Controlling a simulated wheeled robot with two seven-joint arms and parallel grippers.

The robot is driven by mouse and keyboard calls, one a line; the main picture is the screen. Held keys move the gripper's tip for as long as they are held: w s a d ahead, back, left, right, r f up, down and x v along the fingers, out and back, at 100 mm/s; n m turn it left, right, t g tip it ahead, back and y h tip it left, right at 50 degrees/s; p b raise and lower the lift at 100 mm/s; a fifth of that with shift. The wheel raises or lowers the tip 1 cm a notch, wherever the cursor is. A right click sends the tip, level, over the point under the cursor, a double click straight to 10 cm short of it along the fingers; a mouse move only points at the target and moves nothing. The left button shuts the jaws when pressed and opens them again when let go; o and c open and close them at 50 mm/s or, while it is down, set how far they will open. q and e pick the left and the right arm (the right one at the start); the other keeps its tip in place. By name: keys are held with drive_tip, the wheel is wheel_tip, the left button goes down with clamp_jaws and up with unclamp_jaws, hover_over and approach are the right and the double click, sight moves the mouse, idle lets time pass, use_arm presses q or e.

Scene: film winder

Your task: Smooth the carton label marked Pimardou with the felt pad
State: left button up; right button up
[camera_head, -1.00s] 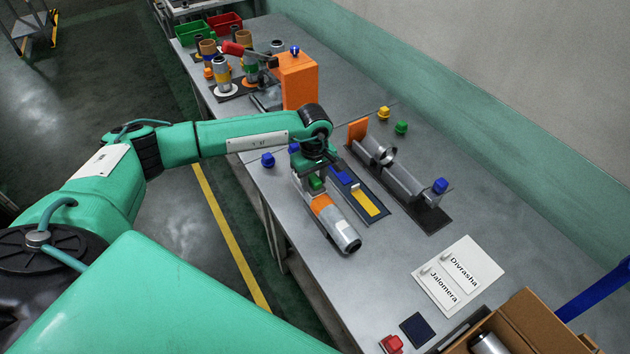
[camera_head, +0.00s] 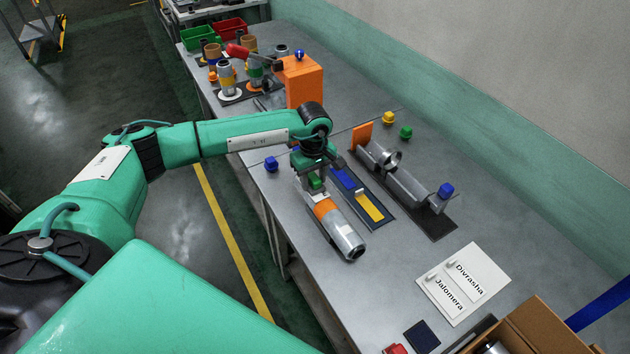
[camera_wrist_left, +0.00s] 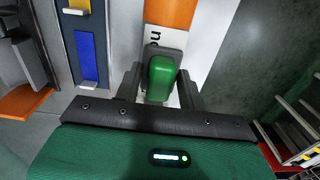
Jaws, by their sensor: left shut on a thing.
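My left gripper (camera_head: 314,178) is shut on the green knob of a small grey block, which I take to be the felt pad (camera_head: 316,183). In the left wrist view the green knob and pad (camera_wrist_left: 161,76) are between the fingers, over a white carton label (camera_wrist_left: 196,62) on a cylinder; whether they touch is unclear. Part of a dark letter shows beside the pad; the rest of the word is hidden, so I cannot read its name. In the head view the cylinder (camera_head: 343,236) lies on the table, with an orange band (camera_head: 325,207). My right gripper is out of view.
A dark tray with blue and yellow blocks (camera_head: 370,208) lies right of the cylinder. A grey rail fixture (camera_head: 408,187) stands beyond. A white card (camera_head: 463,284) reads Divrasha and Jalomera. An open cardboard box (camera_head: 540,325) stands at the lower right.

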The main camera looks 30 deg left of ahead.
use_arm(q)
drive_tip(key=shift+a+f, duration=0.1)
drive_tip(key=shift+a, duration=0.15)
drive_tip(key=shift+w+a+b, duration=0.35)
drive_tip(key=shift+b, duration=0.1)
drive_tip(key=shift+s+d, duration=0.1)
drive_tip(key=shift+s+d, duration=0.3)
drive_tip(key=shift+d, duration=0.2)
drive_tip(key=shift+d, duration=0.1)
idle(0.4)
drive_tip(key=shift+s+d, duration=0.35)
drive_tip(key=shift+d, duration=0.15)
drive_tip(key=shift+s+d+b, duration=0.3)
drive_tip(key=shift+d+b, duration=0.1)
drive_tip(key=shift+d, duration=0.1)
drive_tip(key=shift+d, duration=0.1)
idle(0.4)
